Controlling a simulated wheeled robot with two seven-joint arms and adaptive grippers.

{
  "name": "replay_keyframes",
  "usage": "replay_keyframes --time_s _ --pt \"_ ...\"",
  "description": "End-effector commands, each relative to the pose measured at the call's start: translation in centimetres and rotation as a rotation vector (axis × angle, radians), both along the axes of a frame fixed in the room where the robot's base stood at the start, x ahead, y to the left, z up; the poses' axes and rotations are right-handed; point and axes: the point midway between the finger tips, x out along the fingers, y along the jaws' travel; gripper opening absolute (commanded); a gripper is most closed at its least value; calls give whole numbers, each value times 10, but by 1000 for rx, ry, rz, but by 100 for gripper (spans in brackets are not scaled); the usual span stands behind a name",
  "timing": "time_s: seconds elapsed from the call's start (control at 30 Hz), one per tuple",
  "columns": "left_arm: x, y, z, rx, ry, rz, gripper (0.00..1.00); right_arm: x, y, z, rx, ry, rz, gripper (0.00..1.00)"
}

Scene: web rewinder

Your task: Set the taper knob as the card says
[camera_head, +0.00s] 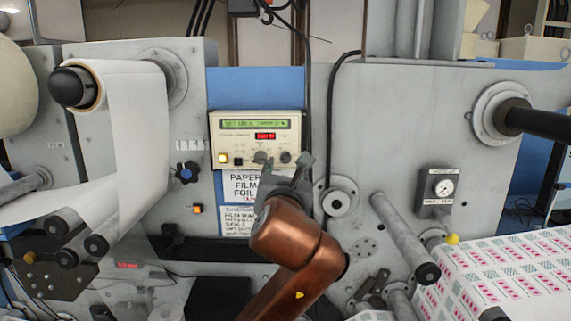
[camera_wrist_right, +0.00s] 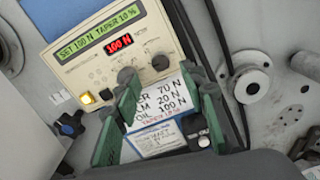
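The cream control box (camera_head: 220,130) hangs on the blue panel. It has a left knob (camera_head: 260,157) and a right knob (camera_head: 286,157); their labels are too small to read. In the wrist view its green display (camera_wrist_right: 100,30) reads SET 100 N TAPER 10 %, and a red readout (camera_wrist_right: 117,43) shows 100 N. The card (camera_head: 243,185) below, also in the wrist view (camera_wrist_right: 165,108), lists 70 N, 20 N and 100 N, with a red taper line that appears to read 10 %. My right gripper (camera_head: 285,167) is open, fingers apart, before the right knob. Contact cannot be told.
A lit yellow button (camera_head: 222,158) is at the box's lower left. A black cable (camera_head: 308,90) runs down beside the box. A blue-black knob (camera_head: 186,172) is to the left, a round flange (camera_head: 338,202) to the right. White web (camera_head: 140,130) hangs at left.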

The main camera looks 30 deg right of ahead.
Motion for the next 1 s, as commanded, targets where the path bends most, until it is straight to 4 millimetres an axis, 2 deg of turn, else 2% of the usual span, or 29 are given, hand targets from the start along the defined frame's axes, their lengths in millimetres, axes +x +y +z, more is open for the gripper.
replay_keyframes --time_s 0.2,0.37,1.0 --pt "0 -1 0 -1 0 0 0 -35 22 0 0 -2 1 39" --pt "1 -1 0 -1 -1 0 0 -48 29 0 -1 1 0 39" --pt "1 -1 2 -1 -1 0 0 -52 32 2 -1 1 0 39"
